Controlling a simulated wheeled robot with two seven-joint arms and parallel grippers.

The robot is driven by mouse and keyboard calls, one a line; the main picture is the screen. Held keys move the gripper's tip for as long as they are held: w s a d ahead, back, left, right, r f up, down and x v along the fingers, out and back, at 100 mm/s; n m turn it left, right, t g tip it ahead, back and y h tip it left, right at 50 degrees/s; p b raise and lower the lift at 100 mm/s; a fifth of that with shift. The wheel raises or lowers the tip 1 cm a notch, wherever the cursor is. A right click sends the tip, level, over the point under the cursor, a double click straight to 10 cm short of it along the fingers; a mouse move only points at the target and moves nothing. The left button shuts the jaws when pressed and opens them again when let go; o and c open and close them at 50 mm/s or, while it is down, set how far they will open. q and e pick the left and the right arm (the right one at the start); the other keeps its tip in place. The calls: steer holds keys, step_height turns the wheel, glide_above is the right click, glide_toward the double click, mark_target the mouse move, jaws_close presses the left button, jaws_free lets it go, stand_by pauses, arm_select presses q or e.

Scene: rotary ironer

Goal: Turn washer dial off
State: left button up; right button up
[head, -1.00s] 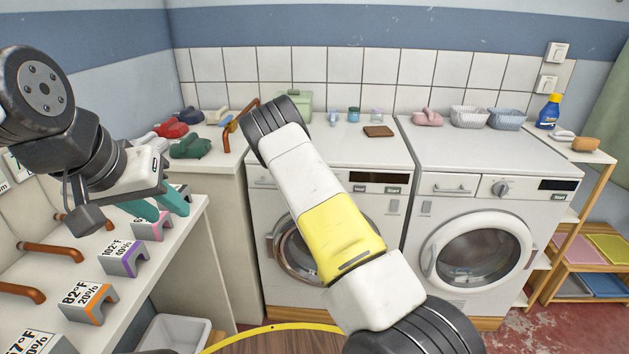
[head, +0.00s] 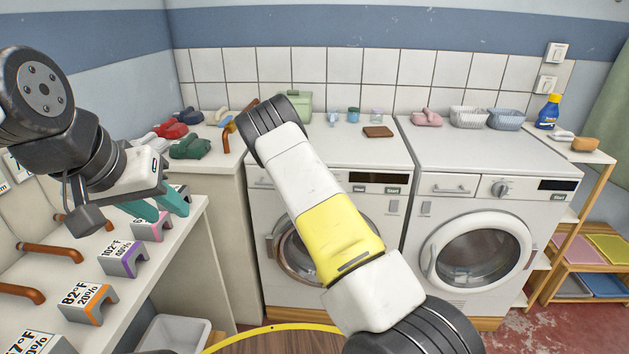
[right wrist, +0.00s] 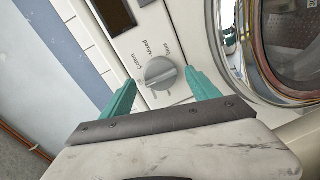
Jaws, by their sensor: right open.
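The grey washer dial (right wrist: 160,73) sits on a white panel with printed words such as Cotton and Mixed around it. My right gripper (right wrist: 161,80) is open, with one teal finger on each side of the dial; I cannot tell whether either finger touches it. In the head view my right arm covers the left washer's (head: 262,205) dial area and that gripper is hidden. The right washer (head: 448,240) shows its own dial (head: 501,188) uncovered. My left gripper (head: 166,210) is open and empty over the shelf at left.
A chrome-rimmed door (right wrist: 255,70) lies close to the right of the dial, and a dark display (right wrist: 115,14) is above left. A white shelf (head: 196,222) holds label stands. A brown sponge-like block (head: 377,132) and small jars sit on the left washer.

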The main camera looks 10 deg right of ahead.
steer(key=v, duration=0.6)
steer(key=shift+s, duration=0.25)
steer(key=shift+a+r, duration=0.1)
steer(key=s+a+r+m+g+y, duration=0.3)
steer(key=s+r+m, duration=0.25)
steer(key=r, duration=0.35)
steer(key=s+a+r+m+g+y, duration=0.3)
steer(key=s+r+m+g, duration=0.15)
steer(key=s+r, duration=0.35)
steer(key=s+r+m+g, duration=0.1)
steer(key=s+r, duration=0.3)
steer(key=s, duration=0.7)
steer(key=s+r+m+g, duration=0.1)
steer(key=s+r, duration=0.4)
steer(key=s, duration=0.7)
steer(key=shift+d+r+y, duration=0.15)
steer(key=shift+r+y, duration=0.05)
steer(key=shift+y, duration=0.2)
